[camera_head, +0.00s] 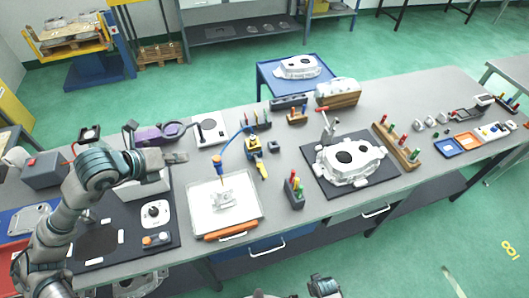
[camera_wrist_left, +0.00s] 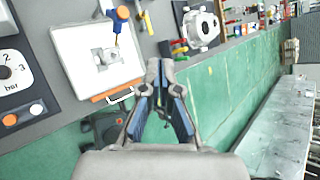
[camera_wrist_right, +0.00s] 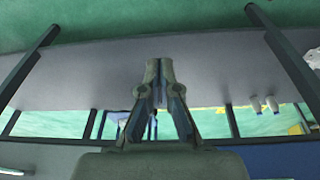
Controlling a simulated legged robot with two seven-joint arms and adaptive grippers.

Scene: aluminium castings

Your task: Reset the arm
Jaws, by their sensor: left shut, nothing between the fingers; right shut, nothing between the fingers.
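My left arm comes in from the left in the head view. Its gripper (camera_head: 183,157) is above the workbench, left of the white tray (camera_head: 253,218). In the left wrist view the left gripper (camera_wrist_left: 160,68) is shut and empty, its fingertips together. The tray (camera_wrist_left: 68,45) shows there at the upper left, apart from the fingers. My right gripper (camera_wrist_right: 160,68) is shut and empty in the right wrist view, in front of a grey surface. I cannot make it out in the head view, where only a dark arm part shows at the bottom edge.
A purple device (camera_head: 160,134) stands behind the left gripper. Green floor is open in front.

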